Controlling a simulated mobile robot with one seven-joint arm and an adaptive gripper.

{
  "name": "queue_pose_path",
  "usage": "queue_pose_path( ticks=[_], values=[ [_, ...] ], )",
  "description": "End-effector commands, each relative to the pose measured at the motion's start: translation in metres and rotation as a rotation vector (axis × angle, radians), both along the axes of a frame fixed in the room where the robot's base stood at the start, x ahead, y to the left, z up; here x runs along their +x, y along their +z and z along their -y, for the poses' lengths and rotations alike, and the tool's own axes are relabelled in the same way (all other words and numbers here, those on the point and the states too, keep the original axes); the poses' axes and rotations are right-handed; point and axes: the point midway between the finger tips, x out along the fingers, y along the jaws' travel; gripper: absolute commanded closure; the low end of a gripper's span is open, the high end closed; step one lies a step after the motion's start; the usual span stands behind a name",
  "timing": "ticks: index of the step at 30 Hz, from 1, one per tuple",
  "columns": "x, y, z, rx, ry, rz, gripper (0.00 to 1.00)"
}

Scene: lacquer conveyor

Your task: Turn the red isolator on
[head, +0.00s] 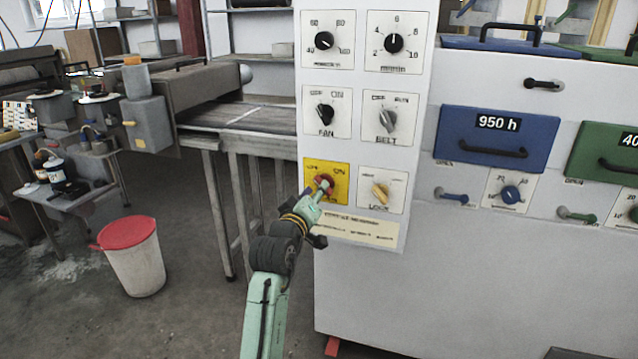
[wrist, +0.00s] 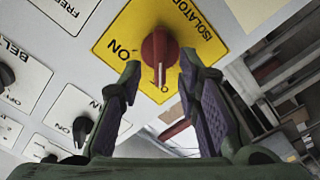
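The red isolator knob (head: 325,183) sits on a yellow plate (head: 313,171) at the lower left of the control panel. In the wrist view the red knob (wrist: 158,48) is close ahead, and the yellow plate (wrist: 195,17) appears turned, with "ISOLATOR" and "ON" readable. The knob's pale pointer line points down in that picture, away from the word "ON" at its left. My gripper (wrist: 159,68) is open, its fingertips on either side of the knob's lower part. I cannot tell whether they touch it. In the head view my gripper (head: 318,193) partly covers the plate.
The fan knob (head: 325,114), belt knob (head: 388,121) and yellow lock knob (head: 380,191) are close by on the panel. A blue drawer (head: 497,137) is to the right. A white bin with red lid (head: 131,262) stands on the floor at left.

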Motion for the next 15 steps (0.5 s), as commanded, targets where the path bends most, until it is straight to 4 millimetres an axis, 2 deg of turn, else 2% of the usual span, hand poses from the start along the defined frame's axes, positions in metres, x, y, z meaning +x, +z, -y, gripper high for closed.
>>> queue_pose_path(
  ticks=[3,6,15],
  values=[
    [0.016,0.002,0.006,0.001,-0.001,0.000,0.69],
    [0.023,0.001,0.008,0.000,-0.001,-0.001,0.69],
    [0.027,0.000,0.009,0.000,0.001,0.002,0.69]
  ],
)
